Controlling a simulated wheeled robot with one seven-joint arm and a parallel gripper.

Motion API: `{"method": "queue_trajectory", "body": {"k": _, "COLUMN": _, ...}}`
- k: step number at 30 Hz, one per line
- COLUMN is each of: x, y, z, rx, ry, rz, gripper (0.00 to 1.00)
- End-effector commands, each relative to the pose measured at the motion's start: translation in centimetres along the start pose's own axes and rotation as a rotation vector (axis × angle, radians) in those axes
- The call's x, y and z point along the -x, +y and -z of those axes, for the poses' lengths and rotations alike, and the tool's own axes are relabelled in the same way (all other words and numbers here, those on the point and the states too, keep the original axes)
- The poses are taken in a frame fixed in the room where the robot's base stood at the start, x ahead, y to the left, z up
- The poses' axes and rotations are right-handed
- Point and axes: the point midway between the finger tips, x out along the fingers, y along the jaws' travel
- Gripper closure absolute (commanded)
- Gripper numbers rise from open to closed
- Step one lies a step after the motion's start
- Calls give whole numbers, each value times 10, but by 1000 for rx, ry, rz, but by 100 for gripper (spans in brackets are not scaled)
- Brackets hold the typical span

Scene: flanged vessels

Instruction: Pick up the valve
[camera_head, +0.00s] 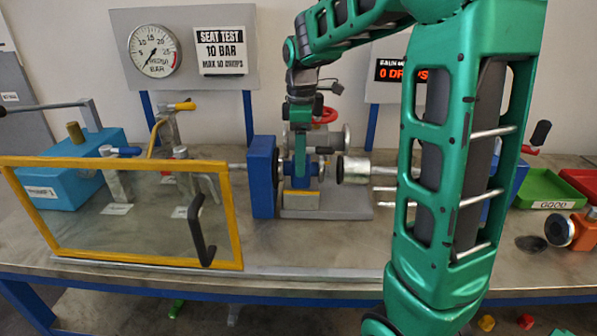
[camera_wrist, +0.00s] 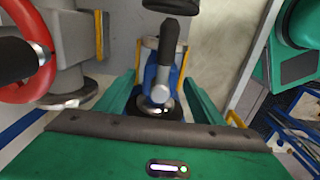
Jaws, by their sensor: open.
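My gripper (camera_head: 300,178) is open and points down at the test stand in the middle of the bench. In the wrist view its two green fingers (camera_wrist: 161,84) stand on either side of a blue-bodied valve (camera_wrist: 150,75) with a grey lever ending in a black grip. I cannot tell whether the fingers touch it. In the head view this valve (camera_head: 311,170) is mostly hidden by my gripper. A grey flanged body with a red handwheel (camera_head: 325,115) is just behind; the wheel (camera_wrist: 25,65) also shows at the left of the wrist view.
A blue clamp block (camera_head: 262,177) stands left of the gripper, and a metal ram (camera_head: 352,170) right. A yellow-framed clear guard (camera_head: 120,163) stands at front left. A green tray (camera_head: 548,188) and an orange flanged piece (camera_head: 578,231) are at right. My arm hides part of the bench.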

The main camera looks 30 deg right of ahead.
Motion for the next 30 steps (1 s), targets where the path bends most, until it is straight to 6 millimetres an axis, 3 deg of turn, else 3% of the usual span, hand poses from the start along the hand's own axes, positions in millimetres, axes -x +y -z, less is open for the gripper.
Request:
{"method": "queue_trajectory", "body": {"k": 7, "x": -33, "y": 1, "z": 0, "rx": 0, "ry": -1, "rz": 3, "gripper": 38}}
{"method": "queue_trajectory", "body": {"k": 16, "x": -38, "y": 2, "z": 0, "rx": 0, "ry": 0, "rz": 0, "gripper": 38}}
{"method": "queue_trajectory", "body": {"k": 17, "x": -38, "y": 2, "z": 0, "rx": 0, "ry": 0, "rz": 0, "gripper": 40}}
{"method": "queue_trajectory", "body": {"k": 24, "x": -37, "y": 2, "z": 0, "rx": 0, "ry": 0, "rz": 0, "gripper": 98}}
{"method": "queue_trajectory", "body": {"k": 30, "x": -36, "y": 2, "z": 0, "rx": 0, "ry": 1, "rz": -2, "gripper": 100}}
